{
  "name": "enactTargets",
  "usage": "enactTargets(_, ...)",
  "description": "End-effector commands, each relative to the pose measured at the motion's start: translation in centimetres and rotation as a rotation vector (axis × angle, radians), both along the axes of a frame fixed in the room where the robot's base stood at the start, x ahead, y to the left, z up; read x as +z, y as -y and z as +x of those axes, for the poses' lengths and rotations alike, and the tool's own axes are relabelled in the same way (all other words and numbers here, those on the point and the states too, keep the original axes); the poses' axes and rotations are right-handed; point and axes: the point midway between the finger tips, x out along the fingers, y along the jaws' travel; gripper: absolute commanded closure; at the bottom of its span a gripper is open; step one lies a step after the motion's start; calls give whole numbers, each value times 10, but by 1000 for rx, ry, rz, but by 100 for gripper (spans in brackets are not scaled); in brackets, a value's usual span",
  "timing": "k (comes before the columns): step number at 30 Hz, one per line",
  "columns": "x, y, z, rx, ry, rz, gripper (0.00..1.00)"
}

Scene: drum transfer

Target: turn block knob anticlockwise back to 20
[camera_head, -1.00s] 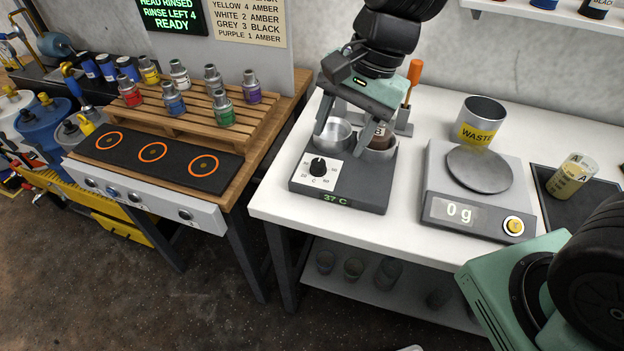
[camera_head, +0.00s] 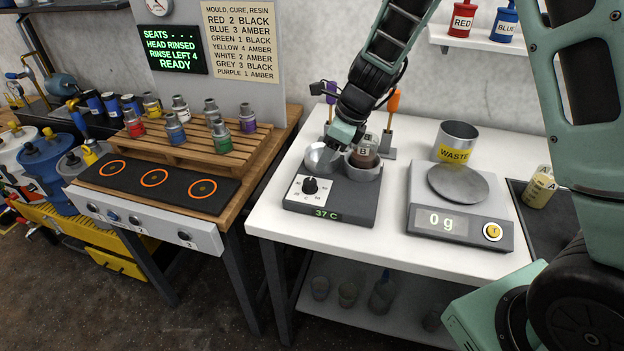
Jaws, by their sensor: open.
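The dark grey heating block (camera_head: 345,208) stands on the white bench, its display reading 37 C. Its black knob (camera_head: 310,186) sits on a white dial plate at the front left; the dial numbers are too small to read surely. The block has two metal wells. The left well (camera_head: 318,156) looks empty, and a brown bottle marked B (camera_head: 364,152) stands in the right one. My gripper (camera_head: 334,150) is open, over the back of the block by the left well, behind and above the knob and apart from it. Its fingers are partly hidden.
A scale (camera_head: 455,212) reading 0 g stands right of the block, with a waste cup (camera_head: 455,142) behind it. An orange-handled tool (camera_head: 393,102) stands in a holder behind the block. The bench in front of the block is clear.

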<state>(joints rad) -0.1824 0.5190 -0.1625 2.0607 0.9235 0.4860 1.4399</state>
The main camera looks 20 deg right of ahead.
Motion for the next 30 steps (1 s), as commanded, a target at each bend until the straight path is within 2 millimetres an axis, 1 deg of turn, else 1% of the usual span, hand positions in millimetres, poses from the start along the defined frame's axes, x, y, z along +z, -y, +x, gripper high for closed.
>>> enactTargets(1, -12, -3, 1, 0, -5, 0, 47)
enactTargets(6, -44, -14, 10, 2, -4, 1, 47)
enactTargets(12, -73, -24, 17, 2, -1, -1, 47)
enactTargets(18, -85, -29, 21, 3, 1, -1, 47)
enactTargets(27, -87, -30, 21, 3, 2, 0, 47)
enactTargets(28, -87, -30, 21, 3, 2, 0, 52)
enactTargets(29, -87, -30, 21, 3, 2, 0, 61)
enactTargets(30, -87, -30, 21, 3, 2, 0, 72)
